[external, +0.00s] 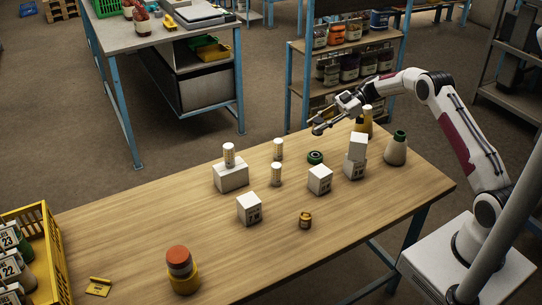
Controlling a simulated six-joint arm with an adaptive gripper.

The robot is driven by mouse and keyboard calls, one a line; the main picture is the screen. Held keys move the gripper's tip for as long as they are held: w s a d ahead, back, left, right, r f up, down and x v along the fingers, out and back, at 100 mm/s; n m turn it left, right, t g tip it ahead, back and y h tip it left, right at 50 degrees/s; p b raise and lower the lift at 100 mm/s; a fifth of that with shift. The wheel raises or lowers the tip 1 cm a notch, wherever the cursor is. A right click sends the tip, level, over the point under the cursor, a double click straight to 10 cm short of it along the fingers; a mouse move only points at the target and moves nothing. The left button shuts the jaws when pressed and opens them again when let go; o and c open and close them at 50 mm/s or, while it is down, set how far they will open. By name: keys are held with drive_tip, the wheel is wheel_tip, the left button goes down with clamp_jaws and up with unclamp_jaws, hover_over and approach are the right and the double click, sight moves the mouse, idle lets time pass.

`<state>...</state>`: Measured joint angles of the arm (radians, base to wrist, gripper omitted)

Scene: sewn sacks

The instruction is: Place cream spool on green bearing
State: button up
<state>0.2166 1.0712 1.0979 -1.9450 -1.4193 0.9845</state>
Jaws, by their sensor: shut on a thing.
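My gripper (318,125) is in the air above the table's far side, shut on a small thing. The fingers hide most of it, and I cannot make out what it is. Cream cylinders that look like spools stand upright: one (278,149) near the far edge, one (276,174) nearer, and one (229,154) on a white block (231,176). I cannot tell which is the cream spool.
White boxes (320,180) stand right of centre, two of them stacked (356,157). A small amber jar (305,220), an orange-topped jar (181,270) and a yellow crate (48,248) are nearer. The table's left middle is clear.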

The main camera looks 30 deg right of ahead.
idle(0.3)
hover_over(315, 155)
drive_tip(key=shift+w+d+f, duration=0.1)
drive_tip(key=shift+f, duration=3)
drive_tip(key=shift+f, duration=0.1)
drive_tip(key=shift+f, duration=1.75)
drive_tip(key=shift+f, duration=0.1)
drive_tip(key=o, duration=1)
drive_tip(key=shift+o, duration=0.2)
